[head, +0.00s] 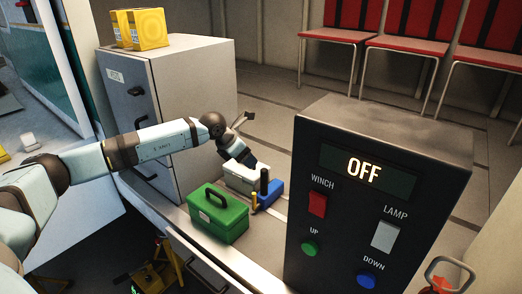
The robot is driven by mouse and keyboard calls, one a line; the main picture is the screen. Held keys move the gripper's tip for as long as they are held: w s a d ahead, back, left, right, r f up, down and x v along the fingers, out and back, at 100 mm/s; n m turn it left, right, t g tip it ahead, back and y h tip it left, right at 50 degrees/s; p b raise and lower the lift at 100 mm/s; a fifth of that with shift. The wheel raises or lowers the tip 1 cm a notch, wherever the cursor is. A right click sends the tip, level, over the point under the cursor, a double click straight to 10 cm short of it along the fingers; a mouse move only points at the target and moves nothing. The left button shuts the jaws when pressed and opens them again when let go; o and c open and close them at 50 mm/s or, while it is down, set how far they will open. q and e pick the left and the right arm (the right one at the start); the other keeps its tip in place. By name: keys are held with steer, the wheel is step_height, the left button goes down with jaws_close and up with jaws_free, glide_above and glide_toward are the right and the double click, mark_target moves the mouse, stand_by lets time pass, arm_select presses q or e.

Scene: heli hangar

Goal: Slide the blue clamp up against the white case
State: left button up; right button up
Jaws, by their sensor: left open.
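The blue clamp (270,194), with a dark upright post and a yellow part on its left, sits on the grey surface. The white case (246,181) lies just behind and left of it; from this angle I cannot tell whether the two touch. My left gripper (248,161) reaches in from the left and points down above the back of the white case. It is open, with nothing seen between its fingers; its tips are small and partly hard to make out. My right gripper is out of view.
A green case (220,217) stands in front of the white case. A dark control box (372,210) reading OFF rises close on the right. A grey drawer cabinet (185,90) with yellow boxes (140,28) stands behind my left arm. Red chairs (405,45) line the back.

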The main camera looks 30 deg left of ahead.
mark_target(264, 175)
arm_select(q)
steer(key=b+x, duration=0.2)
steer(key=x, duration=0.4)
steer(key=b+x, duration=0.2)
steer(key=x, duration=0.4)
steer(key=shift+a+f, duration=0.1)
steer(key=shift+f, duration=0.3)
steer(key=shift+w+f+b, duration=0.15)
steer(key=shift+w+b, duration=0.1)
steer(key=shift+b, duration=0.2)
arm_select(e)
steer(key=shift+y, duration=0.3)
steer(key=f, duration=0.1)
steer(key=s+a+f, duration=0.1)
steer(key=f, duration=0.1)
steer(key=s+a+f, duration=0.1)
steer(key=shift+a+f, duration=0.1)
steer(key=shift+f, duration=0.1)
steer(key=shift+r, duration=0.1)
arm_select(q)
steer(key=c, duration=0.9)
steer(key=shift+c, duration=0.9)
